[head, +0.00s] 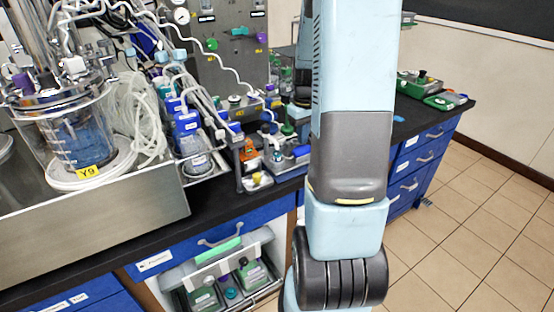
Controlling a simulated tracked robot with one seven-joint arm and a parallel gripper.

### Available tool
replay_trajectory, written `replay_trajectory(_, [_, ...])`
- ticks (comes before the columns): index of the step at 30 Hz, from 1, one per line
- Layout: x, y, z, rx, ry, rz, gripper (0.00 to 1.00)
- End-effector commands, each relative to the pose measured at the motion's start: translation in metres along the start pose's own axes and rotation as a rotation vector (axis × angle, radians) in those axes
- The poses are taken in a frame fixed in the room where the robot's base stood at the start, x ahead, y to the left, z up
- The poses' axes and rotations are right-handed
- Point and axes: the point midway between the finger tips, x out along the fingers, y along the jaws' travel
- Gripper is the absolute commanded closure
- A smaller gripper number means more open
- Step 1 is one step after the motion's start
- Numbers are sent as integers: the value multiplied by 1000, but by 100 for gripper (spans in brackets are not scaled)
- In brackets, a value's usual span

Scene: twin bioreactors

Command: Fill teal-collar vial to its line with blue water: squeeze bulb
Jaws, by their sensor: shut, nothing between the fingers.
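My arm stands upright in the middle of the head view and covers part of the bench. My gripper is not visible; the arm hides whatever lies behind it. A small teal-topped item (287,129) stands on the bench just left of my arm. I cannot tell whether it is the teal-collar vial, and no fill line can be made out. A small orange item (249,151) sits in a dark rack left of it. I cannot tell whether it is the squeeze bulb.
A glass bioreactor vessel (78,130) with blue liquid and coiled tubing (140,115) stands in a steel tray (120,228) at left. Blue-capped bottles (190,145) stand beside it. A green tray (440,101) lies at the bench's far right. Tiled floor (470,230) at right is clear.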

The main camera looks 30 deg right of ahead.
Motion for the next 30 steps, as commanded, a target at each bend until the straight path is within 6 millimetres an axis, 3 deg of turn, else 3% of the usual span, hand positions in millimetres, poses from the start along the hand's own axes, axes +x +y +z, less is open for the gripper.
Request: replay_trajectory(30, [16,0,0,0,0,0,100])
